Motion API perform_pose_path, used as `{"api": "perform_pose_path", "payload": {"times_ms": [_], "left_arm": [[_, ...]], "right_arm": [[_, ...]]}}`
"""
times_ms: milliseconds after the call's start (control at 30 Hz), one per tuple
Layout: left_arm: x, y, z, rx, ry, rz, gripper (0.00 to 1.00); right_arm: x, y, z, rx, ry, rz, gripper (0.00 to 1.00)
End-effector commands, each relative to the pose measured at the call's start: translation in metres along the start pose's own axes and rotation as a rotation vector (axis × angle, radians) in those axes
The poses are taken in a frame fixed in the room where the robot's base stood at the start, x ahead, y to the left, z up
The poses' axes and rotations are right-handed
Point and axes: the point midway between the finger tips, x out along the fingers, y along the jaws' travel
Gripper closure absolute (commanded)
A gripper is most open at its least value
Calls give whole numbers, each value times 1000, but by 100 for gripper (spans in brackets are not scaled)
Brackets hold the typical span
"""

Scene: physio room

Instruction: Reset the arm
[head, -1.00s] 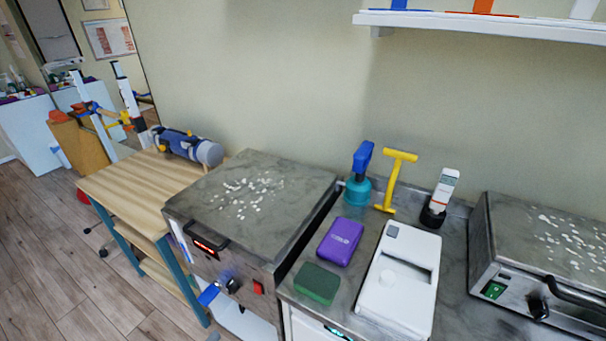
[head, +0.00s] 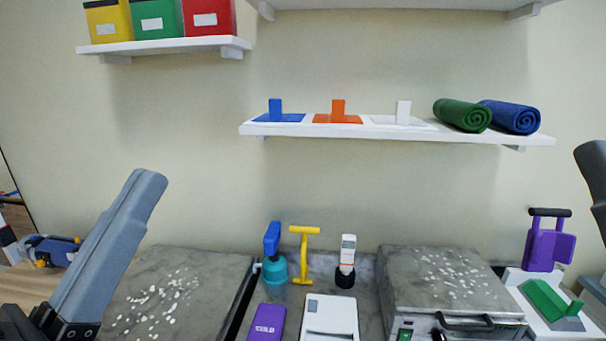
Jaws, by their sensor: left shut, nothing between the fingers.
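My left gripper (head: 148,182) rises from the lower left in the head view. Its long grey fingers are together, pointing up and to the right, with nothing between them. It appears in front of the wall and the left stone-topped unit (head: 205,265), apart from any object. A dark grey rounded part of my right arm or gripper (head: 594,175) shows at the right edge. Most of it is cut off, so its jaws cannot be judged.
A purple pack (head: 267,322), white device (head: 330,318), teal-and-blue bottle (head: 274,262) and yellow T-shaped tool (head: 303,250) stand on the counter. A right stone-topped unit (head: 445,280) has a front handle. A shelf (head: 350,130) holds rolled towels (head: 463,115). The wall between is clear.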

Motion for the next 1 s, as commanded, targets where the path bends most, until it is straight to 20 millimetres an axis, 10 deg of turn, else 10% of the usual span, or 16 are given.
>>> {"api": "perform_pose_path", "payload": {"times_ms": [133,1000], "left_arm": [[-20,-35,-62,273,132,-235,100],[226,-29,-338,289,113,-250,100]], "right_arm": [[0,0,0,0,0,0,100],[274,1,-253,0,0,0,100]]}}
